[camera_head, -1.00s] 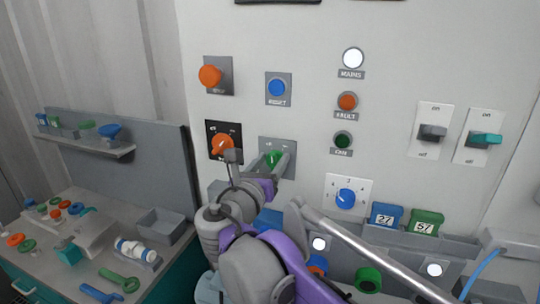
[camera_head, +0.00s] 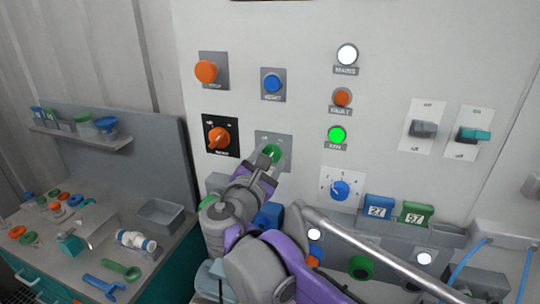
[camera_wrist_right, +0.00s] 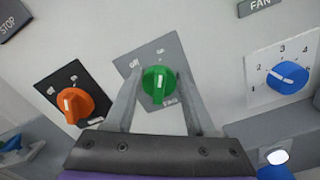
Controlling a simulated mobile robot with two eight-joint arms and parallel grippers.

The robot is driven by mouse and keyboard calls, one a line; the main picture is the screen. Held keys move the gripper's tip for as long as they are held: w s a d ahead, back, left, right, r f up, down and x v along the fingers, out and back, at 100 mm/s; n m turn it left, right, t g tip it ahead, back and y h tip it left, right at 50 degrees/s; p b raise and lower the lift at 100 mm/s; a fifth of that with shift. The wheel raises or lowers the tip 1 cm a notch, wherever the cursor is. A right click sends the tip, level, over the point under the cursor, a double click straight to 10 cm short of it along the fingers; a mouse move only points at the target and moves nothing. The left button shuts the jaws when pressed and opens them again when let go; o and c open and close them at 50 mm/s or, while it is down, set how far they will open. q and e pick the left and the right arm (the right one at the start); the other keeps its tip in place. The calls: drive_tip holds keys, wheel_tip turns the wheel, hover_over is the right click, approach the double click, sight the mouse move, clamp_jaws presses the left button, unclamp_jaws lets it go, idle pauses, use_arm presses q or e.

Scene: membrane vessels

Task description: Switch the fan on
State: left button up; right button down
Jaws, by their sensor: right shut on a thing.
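The green rotary knob (camera_head: 271,151) sits on a grey plate on the wall panel. In the right wrist view the green knob (camera_wrist_right: 157,84) stands between both fingers, with off and on lettering above it on the plate. My right gripper (camera_head: 267,158) is shut on the knob; its fingers also show in the wrist view (camera_wrist_right: 156,92), one on each side. The round lamp labelled FAN (camera_head: 337,134) glows bright green. My left gripper is not in view.
An orange knob (camera_head: 218,138) on a black plate is close left of the green one. A blue button (camera_head: 272,83), orange stop button (camera_head: 206,71) and blue numbered dial (camera_head: 341,190) surround it. A cluttered bench (camera_head: 75,257) stands at left.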

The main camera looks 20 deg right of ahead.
idle(0.4)
drive_tip(key=shift+c, duration=1.3)
unclamp_jaws()
drive_tip(key=shift+s+a+f, duration=0.1)
drive_tip(key=shift+s+a, duration=0.2)
drive_tip(key=shift+s, duration=0.1)
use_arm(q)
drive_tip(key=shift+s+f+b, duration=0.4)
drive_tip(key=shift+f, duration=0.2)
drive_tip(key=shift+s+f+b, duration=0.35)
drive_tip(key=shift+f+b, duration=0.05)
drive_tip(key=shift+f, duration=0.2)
use_arm(e)
drive_tip(key=v, duration=1)
